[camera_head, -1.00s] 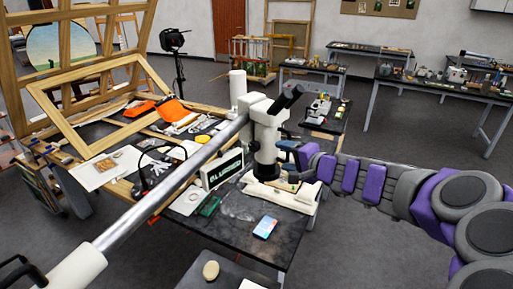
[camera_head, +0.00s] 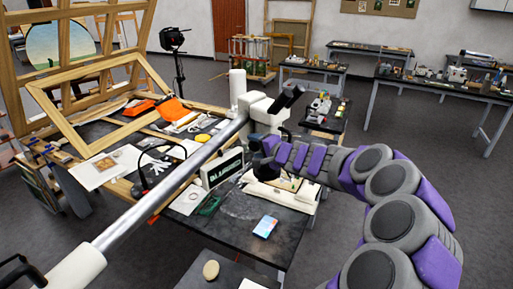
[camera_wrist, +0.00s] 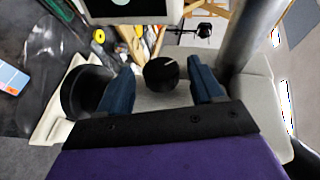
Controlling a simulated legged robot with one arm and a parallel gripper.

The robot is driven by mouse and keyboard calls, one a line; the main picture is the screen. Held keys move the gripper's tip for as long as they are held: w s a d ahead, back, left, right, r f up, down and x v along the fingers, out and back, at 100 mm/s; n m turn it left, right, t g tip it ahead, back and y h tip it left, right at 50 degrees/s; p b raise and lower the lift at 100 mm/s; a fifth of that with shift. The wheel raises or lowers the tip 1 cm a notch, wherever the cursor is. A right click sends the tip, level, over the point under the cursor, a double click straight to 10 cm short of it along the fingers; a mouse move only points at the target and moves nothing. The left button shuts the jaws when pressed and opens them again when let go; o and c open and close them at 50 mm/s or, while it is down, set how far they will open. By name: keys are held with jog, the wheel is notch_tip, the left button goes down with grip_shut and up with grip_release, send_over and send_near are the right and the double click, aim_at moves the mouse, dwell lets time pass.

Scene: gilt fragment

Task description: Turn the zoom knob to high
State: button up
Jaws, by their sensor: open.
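The zoom knob (camera_wrist: 161,73) is a round black knob with a white mark on its face. In the wrist view it sits on the pale microscope body, between my fingers. My gripper (camera_wrist: 163,88) is open, with one blue finger on each side of the knob and a gap on both sides. In the head view the white microscope (camera_head: 268,108) stands on the black table, and my gripper (camera_head: 262,158) is at its head. The knob is hidden there behind my gripper and arm.
A larger black cylinder (camera_wrist: 88,91) is beside the left finger in the wrist view. A long metal boom (camera_head: 165,190) crosses the table to the microscope. A phone (camera_head: 265,227) and a green-lettered display box (camera_head: 222,169) are on the table. A wooden frame leans at left.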

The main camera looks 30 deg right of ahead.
jog(key=shift+w, duration=0.2)
jog(key=shift+f, duration=0.1)
jog(key=c, duration=1)
